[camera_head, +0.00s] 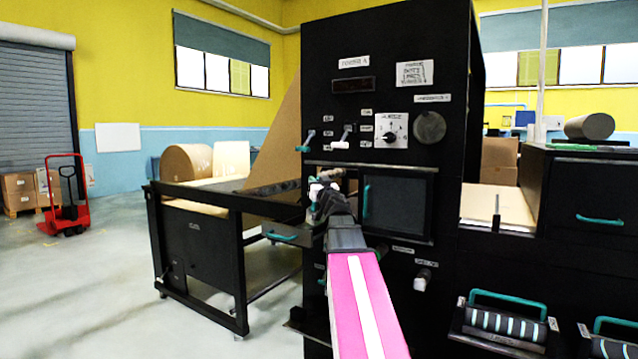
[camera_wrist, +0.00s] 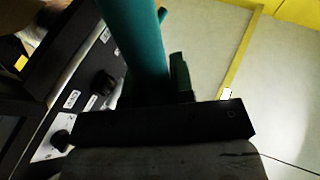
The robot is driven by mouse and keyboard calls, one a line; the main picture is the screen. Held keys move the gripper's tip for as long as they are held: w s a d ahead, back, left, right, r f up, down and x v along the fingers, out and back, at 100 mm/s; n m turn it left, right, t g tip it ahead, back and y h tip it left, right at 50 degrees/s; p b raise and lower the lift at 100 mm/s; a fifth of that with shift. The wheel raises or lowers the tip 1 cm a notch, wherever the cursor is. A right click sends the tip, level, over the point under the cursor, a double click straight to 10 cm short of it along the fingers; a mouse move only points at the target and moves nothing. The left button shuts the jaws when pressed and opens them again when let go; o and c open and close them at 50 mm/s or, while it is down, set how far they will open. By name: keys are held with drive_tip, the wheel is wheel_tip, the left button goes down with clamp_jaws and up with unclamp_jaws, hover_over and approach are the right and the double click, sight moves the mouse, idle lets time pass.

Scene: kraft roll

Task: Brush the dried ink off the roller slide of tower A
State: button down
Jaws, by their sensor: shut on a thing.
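Tower A (camera_head: 400,40) is the tall black cabinet in the middle of the head view, with labels, knobs and small levers on its face. My gripper (camera_head: 324,186) is in front of the left part of that face, beside a dark window door with a teal handle (camera_head: 367,201). In the wrist view a thick teal bar (camera_wrist: 138,45) runs down to my gripper, which is shut on it. I cannot tell what the bar belongs to. The jaws are mostly hidden in the head view. I cannot make out the roller slide or any dried ink.
Left of the tower stands a black frame table (camera_head: 200,240) with a kraft roll (camera_head: 187,160) behind it. Two striped rollers with teal handles sit low at right, one being the nearer-centre roller (camera_head: 505,325). A red pallet jack (camera_head: 64,195) stands far left. The left floor is open.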

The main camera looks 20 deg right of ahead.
drive_tip(key=s+a, duration=0.2)
drive_tip(key=shift+s+a+r, duration=0.1)
drive_tip(key=shift+a, duration=0.3)
drive_tip(key=shift+w+d, duration=2.7)
drive_tip(key=shift+d, duration=1.85)
drive_tip(key=s+a, duration=0.6)
drive_tip(key=a, duration=0.2)
drive_tip(key=shift+s+a+f, duration=0.15)
drive_tip(key=shift+s+f, duration=0.05)
drive_tip(key=shift+s, duration=0.05)
drive_tip(key=shift+w, duration=0.1)
drive_tip(key=w+d, duration=0.6)
drive_tip(key=d, duration=0.2)
drive_tip(key=shift+w+d, duration=0.15)
drive_tip(key=shift+w, duration=0.05)
